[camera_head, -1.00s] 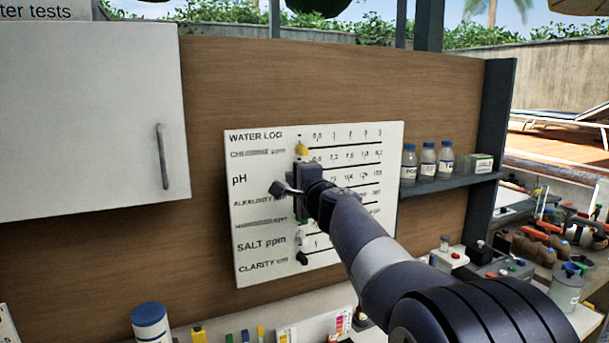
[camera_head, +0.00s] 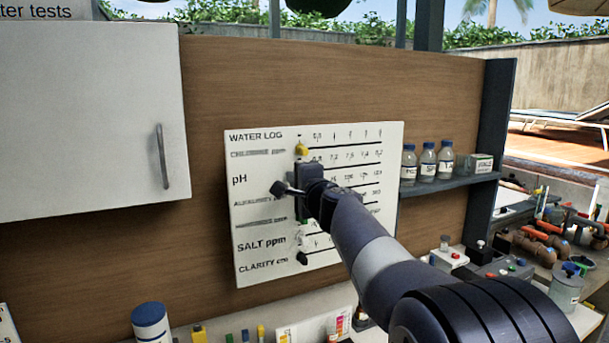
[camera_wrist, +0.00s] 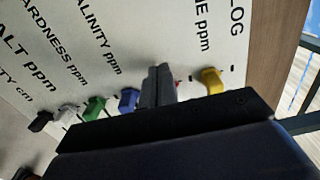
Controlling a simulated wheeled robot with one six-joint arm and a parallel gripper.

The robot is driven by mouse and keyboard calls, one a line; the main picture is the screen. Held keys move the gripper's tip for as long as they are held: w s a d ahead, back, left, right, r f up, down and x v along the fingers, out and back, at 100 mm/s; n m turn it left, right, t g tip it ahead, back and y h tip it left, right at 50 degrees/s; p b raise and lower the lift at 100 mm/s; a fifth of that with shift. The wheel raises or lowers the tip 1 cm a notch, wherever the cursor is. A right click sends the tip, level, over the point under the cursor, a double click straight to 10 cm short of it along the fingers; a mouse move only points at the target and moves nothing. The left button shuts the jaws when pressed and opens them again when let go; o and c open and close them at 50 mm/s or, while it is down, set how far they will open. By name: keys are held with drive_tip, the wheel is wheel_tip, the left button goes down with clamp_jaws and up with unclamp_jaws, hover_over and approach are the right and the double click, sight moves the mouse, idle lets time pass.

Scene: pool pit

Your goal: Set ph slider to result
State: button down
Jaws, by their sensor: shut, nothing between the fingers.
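The white water log board (camera_head: 255,215) hangs on the wood panel, with labelled rows and scales. The pH row label (camera_head: 240,180) is readable in the head view. My gripper is at the left ends of the rows and hides the pH slider in the head view. In the wrist view my gripper (camera_wrist: 158,86) is shut, its fingertips close to the board. Only a sliver of the red pH slider (camera_wrist: 177,83) shows just right of the fingers. The blue slider (camera_wrist: 128,99) is just left of them. I cannot tell whether the fingers touch either slider.
The yellow slider (camera_wrist: 212,80) is beyond the red one. The green (camera_wrist: 93,108), white (camera_wrist: 67,114) and black (camera_wrist: 40,121) sliders line up on the other side. A shelf with bottles (camera_head: 427,162) is right of the board, a white cabinet (camera_head: 85,110) left.

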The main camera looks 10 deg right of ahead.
drive_tip(key=shift+w+d, duration=0.5)
drive_tip(key=shift+d, duration=2.05)
drive_tip(key=shift+w+d, duration=0.5)
drive_tip(key=shift+d, duration=2.05)
drive_tip(key=shift+w+d, duration=0.5)
drive_tip(key=shift+d, duration=2.05)
drive_tip(key=shift+s+a, duration=0.15)
drive_tip(key=shift+a, duration=0.65)
drive_tip(key=s+d+b, duration=0.1)
drive_tip(key=s+b, duration=0.3)
drive_tip(key=s, duration=0.3)
drive_tip(key=shift+d, duration=0.15)
drive_tip(key=shift+w, duration=0.1)
